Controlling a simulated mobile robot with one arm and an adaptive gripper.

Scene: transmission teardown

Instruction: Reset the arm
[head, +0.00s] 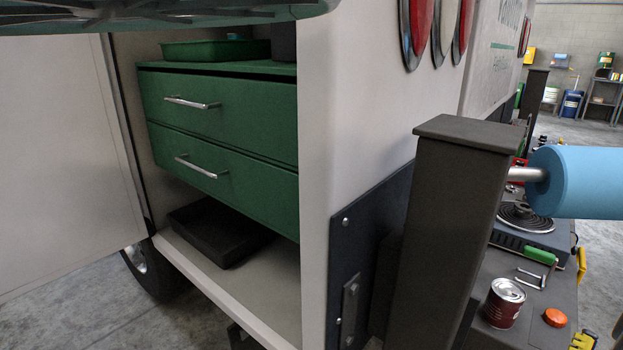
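My gripper is not in view, and I cannot make out any part of my arm. No task object is held in sight. The view looks into the back of a pale vehicle with a green cabinet (230,110) of two drawers inside. Both drawers are shut, each with a metal handle. A green tray (215,50) sits on top of the cabinet, and a black tray (220,230) lies on the pale floor below it.
A dark post (445,230) stands right of the vehicle. A blue roll (580,182) on a metal rod is beside it. A hot plate (525,220), a red can (503,303) and an orange button (555,317) are at right. A dark, glossy edge (160,14) crosses the top left.

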